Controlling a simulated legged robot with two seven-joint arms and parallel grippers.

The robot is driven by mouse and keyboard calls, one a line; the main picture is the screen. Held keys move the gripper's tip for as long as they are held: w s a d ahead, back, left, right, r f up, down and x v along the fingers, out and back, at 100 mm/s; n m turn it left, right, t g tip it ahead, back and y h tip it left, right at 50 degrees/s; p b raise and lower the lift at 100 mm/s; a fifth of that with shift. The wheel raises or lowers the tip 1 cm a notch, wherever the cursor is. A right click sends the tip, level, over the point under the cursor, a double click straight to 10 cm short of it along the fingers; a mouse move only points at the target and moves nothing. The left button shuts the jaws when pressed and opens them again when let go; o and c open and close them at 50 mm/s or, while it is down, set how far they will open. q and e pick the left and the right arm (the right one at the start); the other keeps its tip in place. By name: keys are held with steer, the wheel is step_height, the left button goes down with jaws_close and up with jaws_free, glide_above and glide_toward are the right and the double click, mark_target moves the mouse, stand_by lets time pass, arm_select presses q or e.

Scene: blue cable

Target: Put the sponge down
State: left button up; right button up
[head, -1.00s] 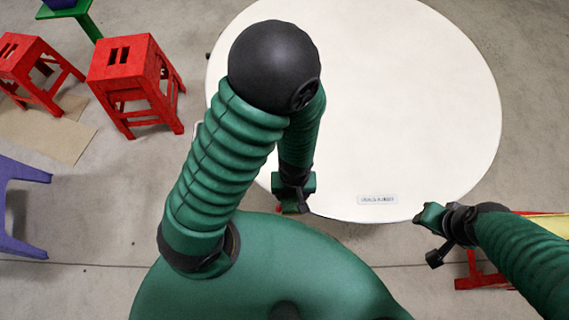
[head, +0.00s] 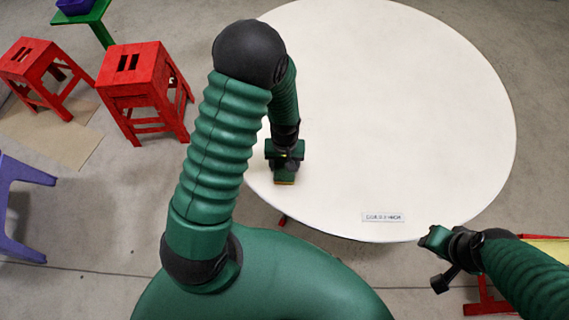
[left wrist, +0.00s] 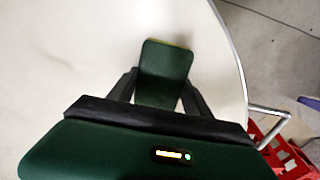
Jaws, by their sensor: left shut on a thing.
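The sponge (left wrist: 166,62) has a dark green face and a thin yellow edge in the left wrist view. My left gripper (left wrist: 158,94) is shut on it, with one finger on each side. In the head view my left gripper (head: 285,168) is over the left front edge area of the white round table (head: 400,110), and a small yellow-orange strip of the sponge (head: 285,182) shows below it. I cannot tell whether the sponge touches the tabletop. My right gripper (head: 436,240) is off the table's front right edge; its jaws are unclear.
The tabletop is bare except for a small label (head: 383,217) near its front edge. Red stools (head: 140,85) and a purple stool (head: 18,205) stand on the floor at the left. A red crate (left wrist: 280,150) shows beyond the table edge in the left wrist view.

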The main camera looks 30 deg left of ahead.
mark_target(284, 166)
arm_select(q)
steer(key=o, duration=1.5)
steer(key=shift+a+f, duration=0.1)
steer(key=shift+a, duration=0.1)
steer(key=shift+c, duration=0.2)
steer(key=shift+d+r, duration=0.1)
steer(key=shift+r, duration=0.3)
step_height(284, 166, up, 12)
steer(key=p, duration=0.2)
steer(key=s+d+r+m+t, duration=0.2)
steer(key=s+d+r+m, duration=0.2)
steer(key=s+m, duration=0.1)
steer(key=shift+d+r+m+t, duration=0.15)
steer(key=shift+d+m+t, duration=0.2)
steer(key=shift+m, duration=0.35)
